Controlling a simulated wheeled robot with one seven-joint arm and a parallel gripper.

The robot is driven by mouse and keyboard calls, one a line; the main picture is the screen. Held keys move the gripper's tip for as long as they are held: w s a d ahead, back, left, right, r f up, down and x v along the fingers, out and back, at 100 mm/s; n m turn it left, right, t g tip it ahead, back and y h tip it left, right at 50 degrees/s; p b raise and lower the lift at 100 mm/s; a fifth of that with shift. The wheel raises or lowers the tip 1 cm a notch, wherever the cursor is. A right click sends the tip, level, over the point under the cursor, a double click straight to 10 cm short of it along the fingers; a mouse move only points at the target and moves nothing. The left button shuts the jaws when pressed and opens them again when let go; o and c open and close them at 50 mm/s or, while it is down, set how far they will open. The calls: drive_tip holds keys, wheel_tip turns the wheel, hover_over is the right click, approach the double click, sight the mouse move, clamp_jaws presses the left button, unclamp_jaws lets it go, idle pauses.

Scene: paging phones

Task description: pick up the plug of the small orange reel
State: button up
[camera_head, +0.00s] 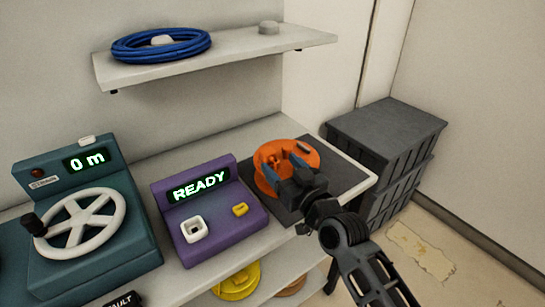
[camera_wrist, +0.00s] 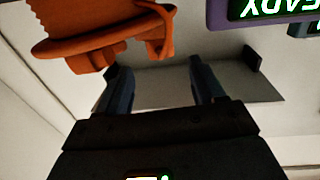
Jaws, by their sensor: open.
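The small orange reel (camera_head: 310,155) stands on a dark mat at the right end of the counter in the head view. It also shows large at the upper left of the wrist view (camera_wrist: 95,38). A small dark piece (camera_head: 303,147) shows at the reel's top; I cannot tell whether it is the plug. My gripper (camera_head: 281,165) is open and in front of the reel, hiding part of it. In the wrist view the gap between my fingers (camera_wrist: 160,75) looks empty, with the reel beyond the left finger.
A purple console (camera_head: 212,238) reading READY stands left of the reel. A teal winder with a white handwheel (camera_head: 85,223) is farther left. A shelf (camera_head: 235,55) holds a blue cable coil (camera_head: 160,45). Dark stacked crates (camera_head: 385,135) stand at the right. A yellow reel (camera_head: 238,283) lies below.

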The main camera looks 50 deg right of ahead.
sight(267, 151)
drive_tip(key=p+x, duration=0.1)
drive_tip(key=x, duration=0.5)
drive_tip(key=shift+r+p, duration=0.15)
drive_tip(key=shift+p, duration=0.2)
drive_tip(key=shift+w+d, duration=0.1)
drive_tip(key=shift+w, duration=0.45)
drive_tip(key=shift+c, duration=0.4)
drive_tip(key=c, duration=1)
